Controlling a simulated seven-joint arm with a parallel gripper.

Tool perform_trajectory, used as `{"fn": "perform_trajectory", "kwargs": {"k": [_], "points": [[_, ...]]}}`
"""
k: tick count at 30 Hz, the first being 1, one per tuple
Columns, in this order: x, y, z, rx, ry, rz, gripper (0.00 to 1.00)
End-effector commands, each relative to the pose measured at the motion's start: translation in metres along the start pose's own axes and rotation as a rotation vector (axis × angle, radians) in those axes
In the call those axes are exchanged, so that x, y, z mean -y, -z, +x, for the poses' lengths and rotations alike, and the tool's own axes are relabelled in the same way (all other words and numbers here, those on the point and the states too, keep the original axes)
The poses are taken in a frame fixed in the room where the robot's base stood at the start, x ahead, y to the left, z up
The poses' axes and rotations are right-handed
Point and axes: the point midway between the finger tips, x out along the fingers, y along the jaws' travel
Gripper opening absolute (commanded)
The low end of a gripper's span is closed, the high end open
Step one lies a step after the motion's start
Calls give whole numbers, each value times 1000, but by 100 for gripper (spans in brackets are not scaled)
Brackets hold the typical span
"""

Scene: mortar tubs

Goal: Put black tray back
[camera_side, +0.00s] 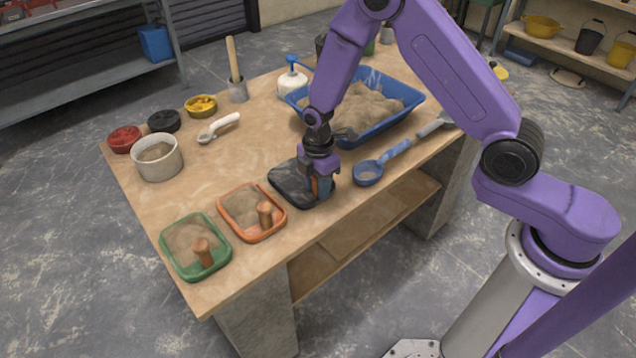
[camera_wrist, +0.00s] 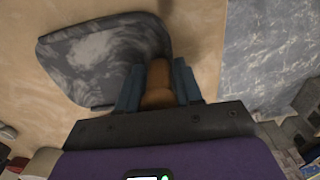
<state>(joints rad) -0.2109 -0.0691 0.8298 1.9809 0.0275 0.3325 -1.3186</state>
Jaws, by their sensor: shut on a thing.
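The black tray (camera_side: 289,184) is at the front edge of the workbench, right of the orange tray. In the wrist view the black tray (camera_wrist: 90,60) looks dark with grey smears. My gripper (camera_side: 319,187) points down at the tray's right side. In the wrist view the blue fingers of my gripper (camera_wrist: 158,85) are shut on the tray's brown upright handle (camera_wrist: 159,72). The tray looks level, at or very near the bench top; I cannot tell whether it touches.
The orange tray (camera_side: 240,222) and green tray (camera_side: 178,244) hold sand and stand to the left. A blue scoop (camera_side: 368,174) lies close on the right. A blue tub of sand (camera_side: 410,101) stands behind. The bench (camera_side: 230,165) is clear behind the orange tray.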

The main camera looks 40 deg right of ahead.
Motion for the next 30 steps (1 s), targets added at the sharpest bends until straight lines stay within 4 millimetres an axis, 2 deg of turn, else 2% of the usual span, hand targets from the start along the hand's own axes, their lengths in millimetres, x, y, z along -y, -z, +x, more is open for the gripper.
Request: {"fn": "perform_trajectory", "kwargs": {"k": [1, 3, 11, 16, 20, 30], "points": [[0, 0, 0, 0, 0, 0, 45], [0, 0, 0, 0, 0, 0, 61], [0, 0, 0, 0, 0, 0, 61], [-1, 0, -8, -1, -2, 0, 61], [-1, 0, -26, -1, -4, 0, 61], [-1, 0, -86, -2, -5, 0, 61]]}}
